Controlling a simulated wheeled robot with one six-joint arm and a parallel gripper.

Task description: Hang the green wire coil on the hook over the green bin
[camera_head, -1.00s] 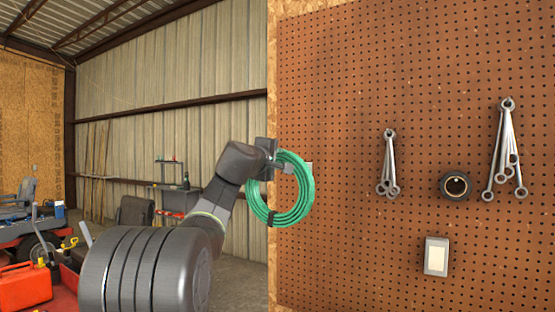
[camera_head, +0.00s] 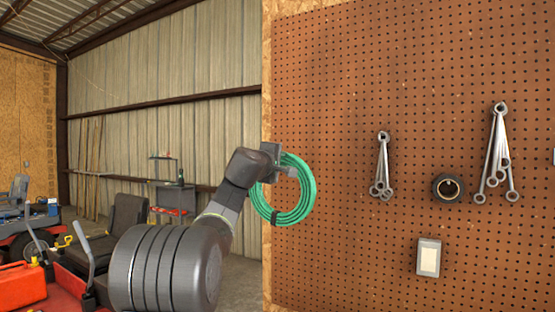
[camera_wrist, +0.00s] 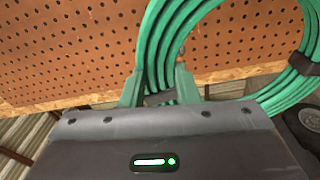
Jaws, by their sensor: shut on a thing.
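The green wire coil (camera_head: 312,190) is a ring of several loops with a dark tie at its lower left. My gripper (camera_head: 290,172) is shut on the upper part of the coil, and the coil hangs from it in front of the pegboard's left edge. In the wrist view the coil (camera_wrist: 152,45) passes between the two fingers of my gripper (camera_wrist: 158,88), and its dark tie shows at the right. I see no green bin in either view. I cannot make out an empty hook.
The brown pegboard (camera_head: 350,90) fills the right side. Wrenches hang on it at the middle (camera_head: 381,165) and right (camera_head: 497,155), with a black roll (camera_head: 447,187) between them and a light box (camera_head: 428,257) below. A red vehicle (camera_head: 65,298) stands at lower left.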

